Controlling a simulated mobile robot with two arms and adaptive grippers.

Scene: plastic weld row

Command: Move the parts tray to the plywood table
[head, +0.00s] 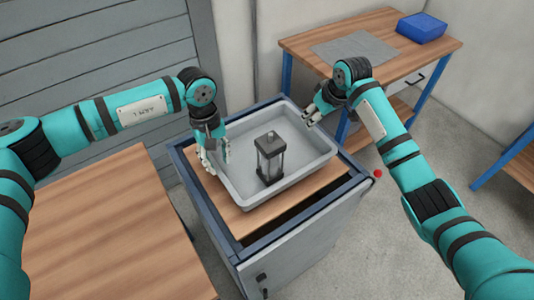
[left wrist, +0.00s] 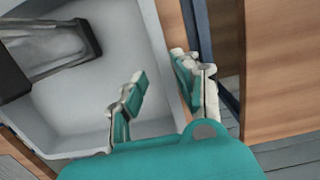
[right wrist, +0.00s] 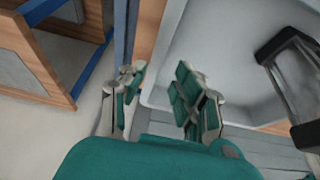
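The grey parts tray (head: 304,153) sits on the wooden top of a blue-framed cabinet. A black-framed part with clear sides (head: 270,158) stands inside it; it shows partly in the left wrist view (left wrist: 50,50) and right wrist view (right wrist: 292,75). My left gripper (head: 215,152) is at the tray's left wall, fingers apart, one inside and one outside the wall. My right gripper (head: 316,108) is at the opposite wall, fingers apart on either side of the rim. Neither visibly pinches the tray. Which wooden table is the plywood one I cannot tell.
A wooden table (head: 95,235) stands at the front left, its top bare. A blue-legged bench (head: 300,42) at the back holds a grey mat (head: 355,48) and a blue box (head: 421,27). Another wooden table (head: 519,155) shows at the right edge. Open floor (head: 425,120) lies between.

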